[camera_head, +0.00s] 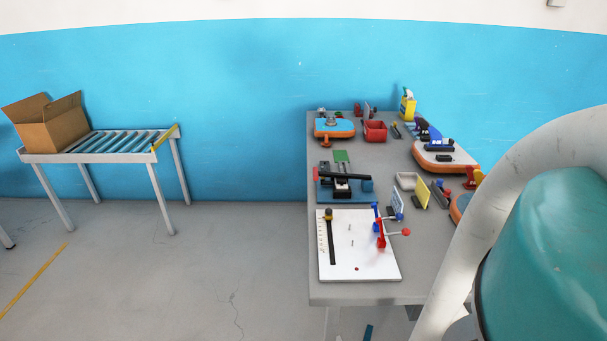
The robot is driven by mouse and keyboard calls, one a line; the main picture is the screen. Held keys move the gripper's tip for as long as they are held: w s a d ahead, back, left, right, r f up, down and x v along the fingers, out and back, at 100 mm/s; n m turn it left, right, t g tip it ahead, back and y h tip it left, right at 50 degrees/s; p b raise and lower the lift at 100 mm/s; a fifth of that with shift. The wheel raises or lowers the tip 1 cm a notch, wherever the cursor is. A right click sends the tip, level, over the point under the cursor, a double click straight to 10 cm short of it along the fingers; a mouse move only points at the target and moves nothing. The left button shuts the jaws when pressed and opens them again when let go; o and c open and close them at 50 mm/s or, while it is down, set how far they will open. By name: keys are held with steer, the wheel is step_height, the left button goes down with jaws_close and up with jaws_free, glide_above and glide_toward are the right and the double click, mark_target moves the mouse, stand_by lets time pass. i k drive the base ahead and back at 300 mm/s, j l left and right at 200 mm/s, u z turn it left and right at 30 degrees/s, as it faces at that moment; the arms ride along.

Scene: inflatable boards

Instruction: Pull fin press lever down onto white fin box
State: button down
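A press-like fixture on a dark blue base (326,195) sits on the left half of the grey workbench. A dark lever arm (345,176) runs across it, with a red end (316,174) at the left and a blue block (367,185) at the right. A small white part (342,195) shows low under the arm, among dark pieces; it may be the fin box, too small to be sure. The gap between lever and white part cannot be judged. My gripper is not in view; only large pale and teal parts fill the right side.
A roller table (120,142) holds a cardboard box (50,125). Floor between is clear.

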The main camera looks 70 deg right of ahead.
mark_target(340, 178)
steer(key=i+j+z, duration=0.15)
steer(key=i+j, duration=0.25)
steer(key=i, duration=0.15)
steer(key=i+j+z, duration=0.15)
steer(key=i+j, duration=0.3)
steer(key=i+z, duration=0.15)
steer(key=z, duration=0.75)
